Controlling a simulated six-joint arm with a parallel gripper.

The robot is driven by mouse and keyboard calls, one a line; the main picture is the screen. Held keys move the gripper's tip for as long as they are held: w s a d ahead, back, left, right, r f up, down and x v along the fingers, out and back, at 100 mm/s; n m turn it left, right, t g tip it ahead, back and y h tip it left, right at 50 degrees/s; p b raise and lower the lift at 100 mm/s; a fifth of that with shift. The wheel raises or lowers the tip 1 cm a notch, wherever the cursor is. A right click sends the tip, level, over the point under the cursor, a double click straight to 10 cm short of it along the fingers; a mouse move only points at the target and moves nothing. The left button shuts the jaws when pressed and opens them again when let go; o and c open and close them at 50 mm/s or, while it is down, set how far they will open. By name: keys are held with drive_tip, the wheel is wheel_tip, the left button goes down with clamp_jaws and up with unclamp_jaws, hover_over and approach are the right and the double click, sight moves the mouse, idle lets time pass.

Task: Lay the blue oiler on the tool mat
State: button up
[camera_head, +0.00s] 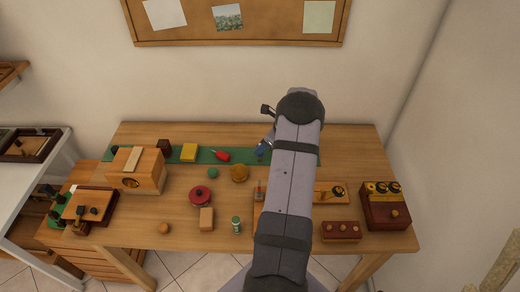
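The tool mat (205,155) is a long green strip along the back of the wooden table. A small blue thing, apparently the blue oiler (261,149), shows at the left edge of my arm, over or on the mat; I cannot tell whether it touches the mat. My arm covers much of this spot. Only a bit of my gripper (269,137) seems to show, right beside the blue thing. Its fingers are too small and hidden to tell whether they hold it.
On the mat are a yellow block (189,152) and a red tool (221,156). A round yellowish-brown thing (239,173) and a green one (212,173) stand just in front. A wooden box (137,171) stands at left. The table's back right is clear.

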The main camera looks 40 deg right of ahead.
clamp_jaws()
drive_tip(key=shift+r, duration=0.25)
drive_tip(key=shift+r+p, duration=2.1)
drive_tip(key=shift+r, duration=0.2)
